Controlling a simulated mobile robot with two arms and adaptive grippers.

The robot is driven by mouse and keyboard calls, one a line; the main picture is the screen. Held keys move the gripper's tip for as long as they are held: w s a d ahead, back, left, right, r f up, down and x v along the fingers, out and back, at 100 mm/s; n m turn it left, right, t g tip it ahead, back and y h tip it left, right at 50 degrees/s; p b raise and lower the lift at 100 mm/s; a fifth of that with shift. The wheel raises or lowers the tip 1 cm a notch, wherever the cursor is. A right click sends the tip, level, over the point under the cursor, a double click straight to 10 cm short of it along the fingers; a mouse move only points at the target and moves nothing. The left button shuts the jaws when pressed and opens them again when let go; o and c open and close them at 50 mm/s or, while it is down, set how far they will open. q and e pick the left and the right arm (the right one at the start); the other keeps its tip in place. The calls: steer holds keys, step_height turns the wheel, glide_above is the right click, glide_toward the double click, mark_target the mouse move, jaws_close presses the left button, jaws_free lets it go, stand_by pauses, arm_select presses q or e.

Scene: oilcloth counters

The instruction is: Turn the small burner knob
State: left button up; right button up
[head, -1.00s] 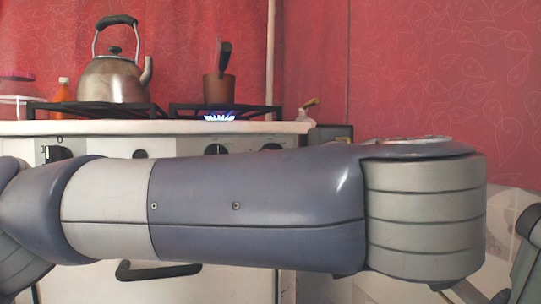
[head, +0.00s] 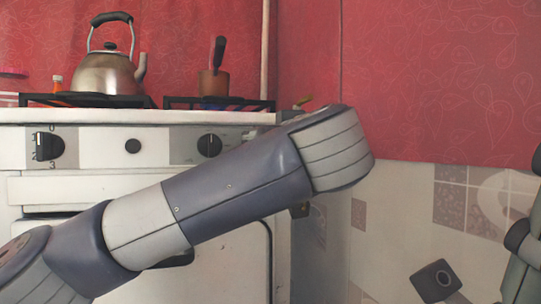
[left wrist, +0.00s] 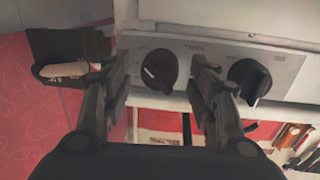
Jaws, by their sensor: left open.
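The stove front has a dark knob (head: 48,146) with numbers at the left and another dark knob (head: 209,145) near the middle right. My left forearm crosses the right part of the stove front in the head view and hides what lies behind it. In the left wrist view my left gripper (left wrist: 161,78) is open, with one finger on each side of a round dark knob (left wrist: 159,68) with a pale mark. I cannot tell whether the fingers touch it. A second knob (left wrist: 249,82) sits to its right on the panel. My right gripper is not in view.
A kettle (head: 105,75) and a brown pot (head: 213,84) stand on the black grates of the stove top. A patterned red wall covering (head: 430,80) and pale tiles (head: 400,215) are at the right.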

arm_select(q)
steer(key=shift+w, duration=0.15)
steer(key=c, duration=1.1)
steer(key=shift+r, duration=0.1)
